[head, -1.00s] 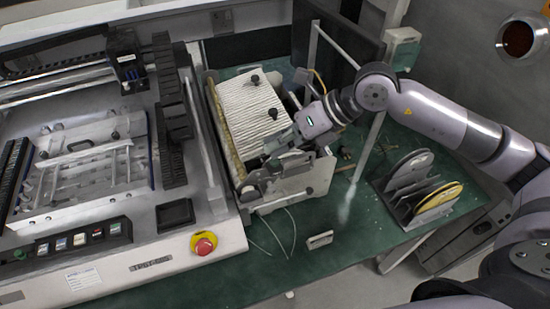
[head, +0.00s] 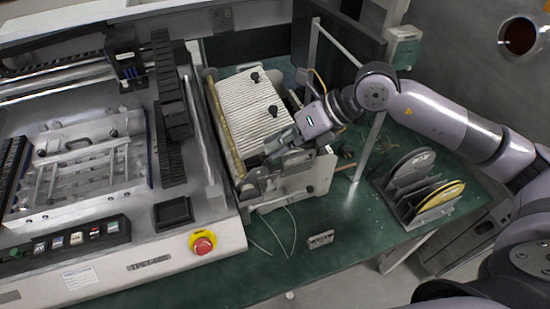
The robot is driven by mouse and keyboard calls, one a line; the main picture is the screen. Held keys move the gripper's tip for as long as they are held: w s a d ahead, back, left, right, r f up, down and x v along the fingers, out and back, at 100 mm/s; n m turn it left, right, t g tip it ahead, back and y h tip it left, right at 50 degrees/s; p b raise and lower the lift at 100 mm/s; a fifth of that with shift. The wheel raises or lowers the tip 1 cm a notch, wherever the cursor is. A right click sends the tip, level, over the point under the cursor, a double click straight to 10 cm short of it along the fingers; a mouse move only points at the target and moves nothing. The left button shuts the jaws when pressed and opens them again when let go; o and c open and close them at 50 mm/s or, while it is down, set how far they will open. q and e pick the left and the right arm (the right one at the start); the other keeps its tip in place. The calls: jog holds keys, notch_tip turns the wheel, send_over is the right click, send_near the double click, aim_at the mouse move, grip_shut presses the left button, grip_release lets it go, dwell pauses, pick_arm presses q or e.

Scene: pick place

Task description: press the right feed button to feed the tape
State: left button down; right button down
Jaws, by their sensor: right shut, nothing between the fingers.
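The tape feeder unit (head: 250,98), with a ribbed cream top and two black knobs, stands on the green table right of the large machine. My right gripper (head: 272,160) is shut and empty, with its fingertips low over the feeder's front end, pointing down and left. I cannot tell whether it touches the feeder. The feed button itself is too small or hidden behind the gripper to make out. My left gripper is not in view.
A large placement machine (head: 215,245) with a red stop button (head: 203,245) fills the left. A rack of reels (head: 425,185) stands at the right. A small pale block (head: 320,239) lies on the green table (head: 262,280), whose front is mostly clear.

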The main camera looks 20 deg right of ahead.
jog(key=shift+f, duration=0.2)
dwell(0.5)
jog(key=shift+r, duration=0.65)
notch_tip(320, 180, up, 6)
jog(key=p, duration=0.3)
dwell(0.3)
dwell(0.8)
